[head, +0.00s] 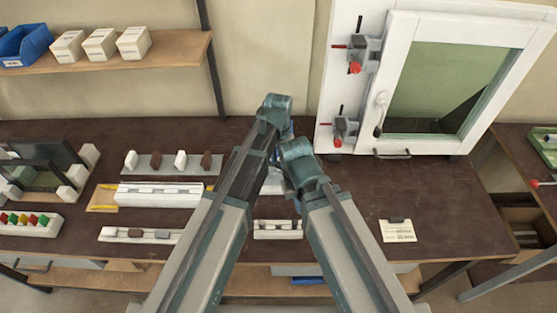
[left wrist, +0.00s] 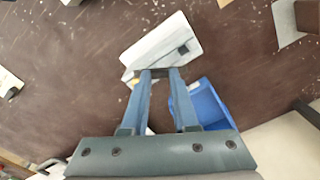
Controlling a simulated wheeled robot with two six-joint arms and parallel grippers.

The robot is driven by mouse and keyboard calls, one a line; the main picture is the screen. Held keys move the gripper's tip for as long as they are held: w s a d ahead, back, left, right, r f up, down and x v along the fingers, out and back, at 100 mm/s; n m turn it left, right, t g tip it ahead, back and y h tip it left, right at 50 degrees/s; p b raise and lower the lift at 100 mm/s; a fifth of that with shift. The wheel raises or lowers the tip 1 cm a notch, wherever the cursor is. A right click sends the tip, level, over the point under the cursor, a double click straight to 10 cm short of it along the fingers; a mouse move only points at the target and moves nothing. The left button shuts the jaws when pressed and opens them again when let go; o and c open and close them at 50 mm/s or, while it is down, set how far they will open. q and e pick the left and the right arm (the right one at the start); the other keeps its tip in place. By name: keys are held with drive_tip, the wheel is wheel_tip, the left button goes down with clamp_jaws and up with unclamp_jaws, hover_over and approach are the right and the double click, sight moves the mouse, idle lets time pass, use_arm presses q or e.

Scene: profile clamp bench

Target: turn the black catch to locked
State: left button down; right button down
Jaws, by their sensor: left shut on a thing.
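In the left wrist view my left gripper (left wrist: 155,74) has its two blue fingers closed on a small dark piece, which looks like the black catch (left wrist: 153,73). The piece is at the near end of a pale grey-white block (left wrist: 160,46) that has a dark square on its top. Whether the catch is at locked cannot be told. In the head view my arms cover this spot; part of a pale block (head: 272,181) shows between them. My right gripper is hidden.
A blue bin (left wrist: 208,103) is close to the right finger in the left wrist view. In the head view a white window frame (head: 397,75) with clamps stands at the back right. White racks (head: 157,195) stand left. A card (head: 397,230) lies on the right, with free bench around it.

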sight(278, 164)
use_arm(q)
drive_tip(key=n, duration=0.5)
drive_tip(key=shift+n, duration=0.4)
idle(0.4)
drive_tip(key=c, duration=0.7)
unclamp_jaws()
wheel_tip(278, 164, up, 14)
drive_tip(key=p, duration=1.3)
drive_tip(key=shift+f+p, duration=0.1)
drive_tip(key=shift+p, duration=0.3)
